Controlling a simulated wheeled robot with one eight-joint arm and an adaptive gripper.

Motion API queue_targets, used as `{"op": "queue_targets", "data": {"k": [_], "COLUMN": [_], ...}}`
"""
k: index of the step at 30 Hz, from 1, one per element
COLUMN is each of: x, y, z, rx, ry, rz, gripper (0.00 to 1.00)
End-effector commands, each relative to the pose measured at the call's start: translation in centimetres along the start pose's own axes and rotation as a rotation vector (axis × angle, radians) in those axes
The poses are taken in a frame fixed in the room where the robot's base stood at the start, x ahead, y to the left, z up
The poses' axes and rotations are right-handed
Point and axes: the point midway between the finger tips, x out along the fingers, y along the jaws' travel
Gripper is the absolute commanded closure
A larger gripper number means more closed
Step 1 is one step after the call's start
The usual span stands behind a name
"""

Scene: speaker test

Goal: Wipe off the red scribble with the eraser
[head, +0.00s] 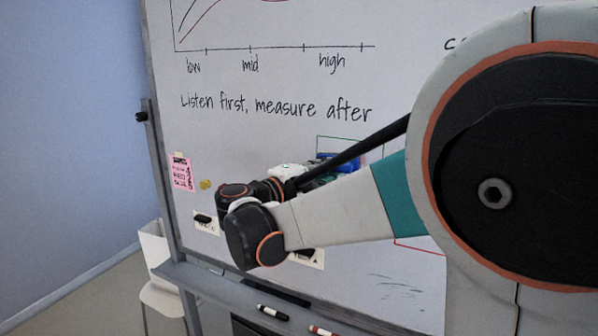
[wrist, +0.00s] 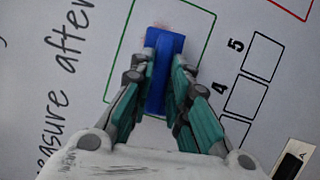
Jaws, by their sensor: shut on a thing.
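My gripper (wrist: 163,68) is shut on a blue eraser (wrist: 159,88) and holds it at the whiteboard, inside a green outlined box (wrist: 206,48). Whether the eraser presses on the board I cannot tell. A faint reddish smear (wrist: 161,31) shows beside the eraser's far end in the wrist view; the eraser and fingers may hide more of it. In the head view, a blue part of the eraser (head: 338,158) shows behind my arm, under the top line of the green box (head: 350,137). My arm hides most of that area.
The whiteboard (head: 240,145) carries black writing and a graph. Numbered boxes (wrist: 247,90) and a red outline (wrist: 291,7) lie near the eraser. A pink note (head: 181,172) is at the left. The tray below holds markers (head: 272,312). A white bin (head: 158,262) stands at left.

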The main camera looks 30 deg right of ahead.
Motion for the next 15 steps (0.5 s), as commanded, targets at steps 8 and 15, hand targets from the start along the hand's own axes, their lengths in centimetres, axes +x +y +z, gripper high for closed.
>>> {"op": "queue_targets", "data": {"k": [8,15], "x": [0.48,0.64], "y": [0.0,-0.05], "z": [-0.2,0.33], "rx": [0.0,0.0], "ry": [0.0,0.001], "rz": [0.0,0.0], "gripper": [1.0,1.0]}}
